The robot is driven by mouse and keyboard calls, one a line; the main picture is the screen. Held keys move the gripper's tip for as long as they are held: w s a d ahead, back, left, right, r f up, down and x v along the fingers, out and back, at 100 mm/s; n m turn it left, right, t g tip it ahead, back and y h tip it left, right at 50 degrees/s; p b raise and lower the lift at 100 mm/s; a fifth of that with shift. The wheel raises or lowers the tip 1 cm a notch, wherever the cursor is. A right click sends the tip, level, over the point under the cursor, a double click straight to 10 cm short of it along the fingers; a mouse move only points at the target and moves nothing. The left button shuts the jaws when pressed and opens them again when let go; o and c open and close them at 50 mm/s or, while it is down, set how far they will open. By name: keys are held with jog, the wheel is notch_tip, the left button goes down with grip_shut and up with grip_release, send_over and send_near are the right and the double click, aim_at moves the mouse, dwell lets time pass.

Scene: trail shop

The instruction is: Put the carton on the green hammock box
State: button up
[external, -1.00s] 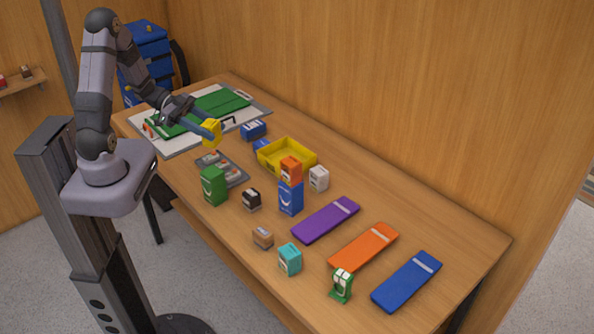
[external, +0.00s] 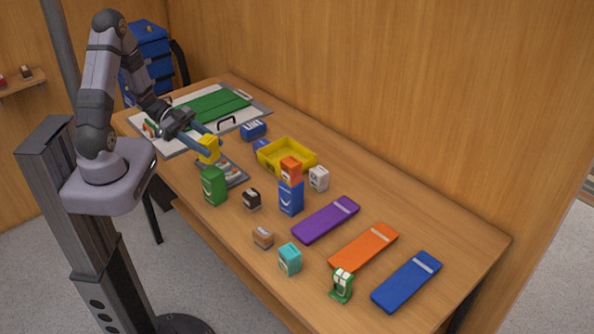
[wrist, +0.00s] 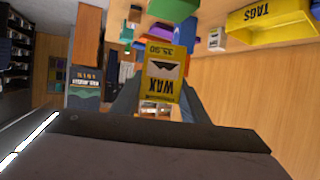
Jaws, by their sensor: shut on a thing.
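The yellow carton (external: 209,147), marked WAX in the wrist view (wrist: 163,68), is held between the fingers of my gripper (external: 207,150). The fingers also show either side of it in the wrist view (wrist: 158,100). In the external view the carton appears in front of the far end of a grey tray; its exact height is hard to tell. The green box (external: 213,186) stands upright on the table, nearer the camera than the carton and apart from it. Its label is too small to read, and its top looks clear.
The grey tray (external: 237,178) holds small items. A yellow bin (external: 300,163), an orange box (external: 291,168) on a blue box (external: 290,198), and a black-and-brown box (external: 252,199) stand nearby. A large board with a green panel (external: 219,107) lies behind the gripper.

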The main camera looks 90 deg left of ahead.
jog(key=shift+f, duration=0.35)
jog(key=shift+f, duration=0.1)
jog(key=shift+f, duration=1.95)
jog(key=shift+f, duration=0.2)
jog(key=o, duration=1.1)
jog(key=shift+o, duration=0.2)
jog(key=shift+r, duration=0.1)
